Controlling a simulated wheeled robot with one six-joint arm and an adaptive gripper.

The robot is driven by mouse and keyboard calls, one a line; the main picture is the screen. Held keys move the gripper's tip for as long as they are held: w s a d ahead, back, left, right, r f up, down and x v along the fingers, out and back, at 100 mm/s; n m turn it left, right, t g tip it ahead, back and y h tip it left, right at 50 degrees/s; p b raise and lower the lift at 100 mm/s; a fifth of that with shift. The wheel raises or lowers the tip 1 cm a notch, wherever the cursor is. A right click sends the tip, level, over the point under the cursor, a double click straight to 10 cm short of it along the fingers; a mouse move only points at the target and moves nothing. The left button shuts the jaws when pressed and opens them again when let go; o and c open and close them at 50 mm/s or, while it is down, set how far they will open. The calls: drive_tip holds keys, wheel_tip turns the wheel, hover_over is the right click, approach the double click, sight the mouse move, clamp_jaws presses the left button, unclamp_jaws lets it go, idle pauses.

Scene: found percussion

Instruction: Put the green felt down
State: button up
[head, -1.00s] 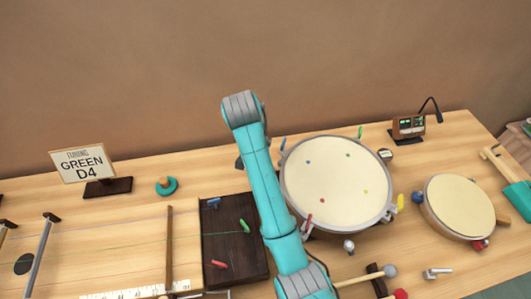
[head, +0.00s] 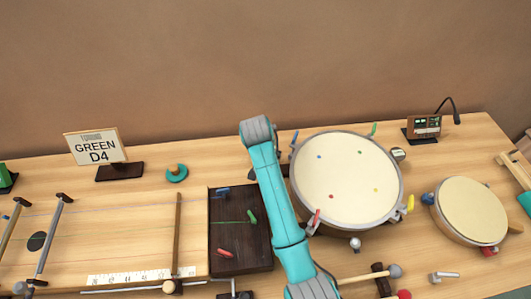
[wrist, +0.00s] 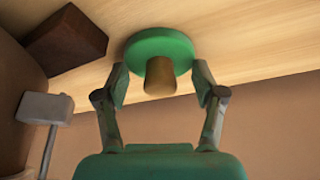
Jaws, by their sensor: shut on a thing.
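The green felt (wrist: 178,50) is a round green disc with a wooden knob (wrist: 160,76) in the wrist view. My gripper (wrist: 160,88) is shut on it, with one finger at each side. Bench wood shows behind the disc; I cannot tell whether they touch. In the head view my arm hides most of the gripper and I cannot make out the held felt. A sign (head: 97,147) reading "GREEN D4" stands at the back left of the bench.
A teal disc with a wooden knob (head: 176,173) lies right of the sign. A dark tray (head: 240,262) holds coloured pegs. A large drum (head: 345,180) and smaller drum (head: 472,208) stand right. In the wrist view, a dark block (wrist: 66,38) and grey-headed post (wrist: 45,108) are left.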

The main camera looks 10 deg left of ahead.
drive_tip(key=o, duration=1.1)
drive_tip(key=shift+v, duration=6.05)
